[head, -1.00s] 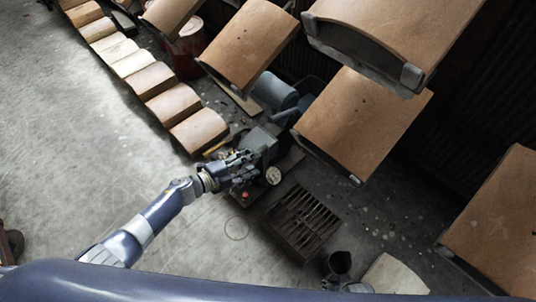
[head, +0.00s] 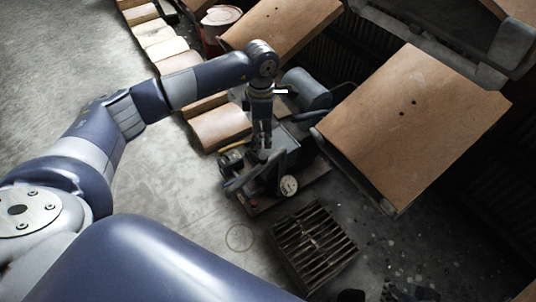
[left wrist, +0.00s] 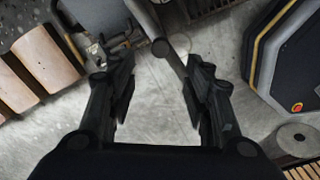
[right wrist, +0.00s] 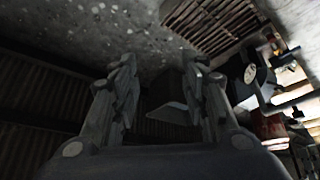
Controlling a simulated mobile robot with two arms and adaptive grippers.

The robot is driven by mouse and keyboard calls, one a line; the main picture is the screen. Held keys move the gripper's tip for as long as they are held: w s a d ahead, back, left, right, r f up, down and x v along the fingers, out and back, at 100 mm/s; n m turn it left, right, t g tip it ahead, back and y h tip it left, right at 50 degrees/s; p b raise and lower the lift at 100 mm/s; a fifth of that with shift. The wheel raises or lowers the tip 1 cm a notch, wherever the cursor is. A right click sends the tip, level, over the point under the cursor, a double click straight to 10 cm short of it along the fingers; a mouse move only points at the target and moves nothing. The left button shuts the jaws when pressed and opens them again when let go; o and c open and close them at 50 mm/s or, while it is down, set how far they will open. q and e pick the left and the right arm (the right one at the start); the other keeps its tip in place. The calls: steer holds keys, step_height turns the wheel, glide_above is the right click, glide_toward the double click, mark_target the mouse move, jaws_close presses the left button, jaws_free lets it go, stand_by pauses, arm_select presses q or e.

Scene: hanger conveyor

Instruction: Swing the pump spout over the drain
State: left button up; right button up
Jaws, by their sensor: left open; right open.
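The pump (head: 285,145) stands on the floor with a round white gauge (head: 289,186). The drain (head: 313,245) is a slatted grate in front of it. A dark grey tube, which looks like the spout (left wrist: 148,22), runs down from the top of the left wrist view and ends near the gap between my fingertips. My left gripper (head: 262,142) points down above the pump; its fingers stand apart in the left wrist view (left wrist: 160,75). I cannot tell whether they touch the tube. My right gripper (right wrist: 163,80) is open, with the drain (right wrist: 212,20) beyond it.
Large brown panels (head: 415,120) hang over the right side and top. A row of tan blocks (head: 222,126) lines the floor behind the pump. A red drum (head: 221,22) stands at the back. The floor left of the drain is bare (head: 175,210).

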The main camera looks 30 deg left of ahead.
mark_target(263, 156)
arm_select(q)
step_height(263, 156, down, 10)
steer(key=shift+r+b, duration=0.25)
steer(key=shift+b, duration=0.8)
steer(key=shift+f, duration=0.25)
arm_select(e)
steer(key=w+a+r+t+y, duration=0.1)
steer(key=w+a+r+t, duration=0.2)
steer(key=w+r+t, duration=0.3)
steer(key=w+r, duration=0.1)
steer(key=w, duration=0.3)
steer(key=shift+a+y, duration=0.3)
steer(key=shift+s, duration=0.1)
arm_select(q)
steer(key=shift+d, duration=0.1)
jaws_close()
arm_select(e)
steer(key=shift+f, duration=0.1)
